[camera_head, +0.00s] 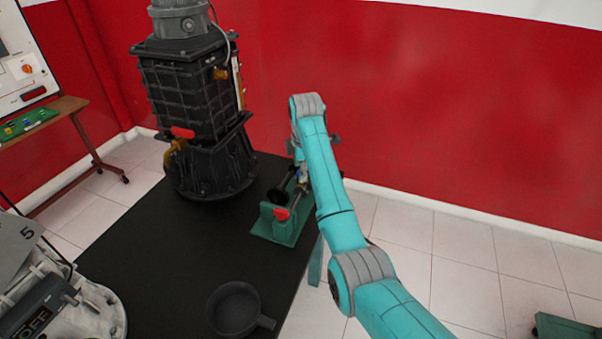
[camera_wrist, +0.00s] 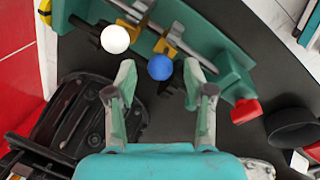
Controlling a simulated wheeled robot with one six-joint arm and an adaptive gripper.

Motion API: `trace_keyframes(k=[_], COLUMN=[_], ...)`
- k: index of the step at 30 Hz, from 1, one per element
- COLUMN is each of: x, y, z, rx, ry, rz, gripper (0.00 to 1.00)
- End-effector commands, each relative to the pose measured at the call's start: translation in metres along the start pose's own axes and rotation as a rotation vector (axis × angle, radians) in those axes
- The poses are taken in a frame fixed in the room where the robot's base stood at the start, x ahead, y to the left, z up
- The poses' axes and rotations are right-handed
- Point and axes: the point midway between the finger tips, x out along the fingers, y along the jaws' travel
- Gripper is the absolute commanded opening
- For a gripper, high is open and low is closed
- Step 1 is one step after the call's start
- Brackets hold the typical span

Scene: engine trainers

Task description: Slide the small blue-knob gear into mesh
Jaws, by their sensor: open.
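The small blue knob (camera_wrist: 160,67) shows in the wrist view between the tips of my open gripper (camera_wrist: 160,75). The fingers stand on its left and right with gaps; their depth relative to the knob is hard to tell. A white knob (camera_wrist: 115,39) sits to its upper left. Yellow parts (camera_wrist: 165,44) and grey shafts lie behind the knobs on the green trainer (camera_wrist: 215,45).
A red part (camera_wrist: 245,111) is on the trainer's right end in the wrist view. A dark pan (camera_head: 234,308) sits at the front of the black table (camera_head: 180,260). A tall dark engine unit (camera_head: 190,90) stands at the back. The table's middle is clear.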

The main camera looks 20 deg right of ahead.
Motion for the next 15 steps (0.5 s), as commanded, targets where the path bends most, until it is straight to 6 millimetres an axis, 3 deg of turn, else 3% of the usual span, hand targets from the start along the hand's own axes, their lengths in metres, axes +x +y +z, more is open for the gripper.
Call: trace_keyframes(k=[6,15], x=[0.021,0.025], y=[0.000,0.000], z=[0.000,0.000], rx=[0.000,0.000], ry=[0.000,0.000], rz=[-0.001,0.001], gripper=[0.53,0.53])
